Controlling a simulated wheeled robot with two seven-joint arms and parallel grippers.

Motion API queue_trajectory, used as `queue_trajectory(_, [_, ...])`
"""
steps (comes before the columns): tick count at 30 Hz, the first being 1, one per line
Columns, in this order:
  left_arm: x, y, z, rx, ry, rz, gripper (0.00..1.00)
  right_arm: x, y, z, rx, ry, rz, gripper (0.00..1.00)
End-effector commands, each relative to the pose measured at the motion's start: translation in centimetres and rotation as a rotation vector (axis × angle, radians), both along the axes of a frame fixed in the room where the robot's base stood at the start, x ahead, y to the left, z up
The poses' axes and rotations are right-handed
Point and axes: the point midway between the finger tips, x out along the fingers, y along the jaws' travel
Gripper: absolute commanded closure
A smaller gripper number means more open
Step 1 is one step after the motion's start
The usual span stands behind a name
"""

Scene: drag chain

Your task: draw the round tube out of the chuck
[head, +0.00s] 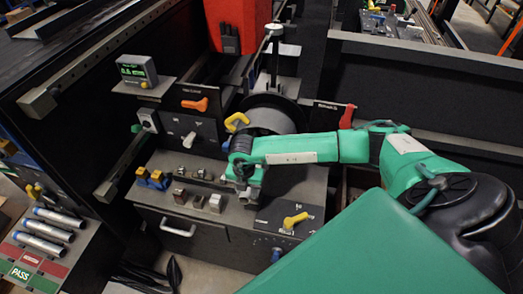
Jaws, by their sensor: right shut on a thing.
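The chuck (268,115) is a round grey cylinder with a dark rim, in the upper middle of the head view. My right arm reaches in from the right, and its wrist covers the area just in front of the chuck. My right gripper (246,188) is at the end of that arm, below and left of the chuck. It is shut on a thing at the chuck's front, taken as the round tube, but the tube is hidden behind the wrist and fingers. I cannot tell how far the tube sits in the chuck. My left gripper is out of view.
Several grey tubes (54,228) lie on a rack at the left, above a red and green PASS panel (24,271). A small display (136,72), orange handle (195,104) and yellow handle (295,220) stick out. Blue-yellow blocks (153,179) stand on the ledge left of my gripper.

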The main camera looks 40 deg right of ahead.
Motion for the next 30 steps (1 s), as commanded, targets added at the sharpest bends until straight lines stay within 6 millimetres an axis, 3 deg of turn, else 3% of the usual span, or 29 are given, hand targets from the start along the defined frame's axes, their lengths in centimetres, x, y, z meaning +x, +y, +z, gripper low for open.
queue_trajectory(14, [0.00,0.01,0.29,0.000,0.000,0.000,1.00,-0.52,0.65,0.15,0.000,-0.001,-0.001,0.92])
queue_trajectory(15, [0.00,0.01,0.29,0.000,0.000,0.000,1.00,-0.52,0.65,0.15,0.000,-0.001,-0.001,0.58])
queue_trajectory(18, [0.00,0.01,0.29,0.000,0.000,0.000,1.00,-0.52,0.65,0.14,0.001,-0.001,-0.001,0.39])
queue_trajectory(30, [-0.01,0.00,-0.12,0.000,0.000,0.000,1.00,-0.51,0.69,0.69,0.002,-0.001,0.000,0.39])
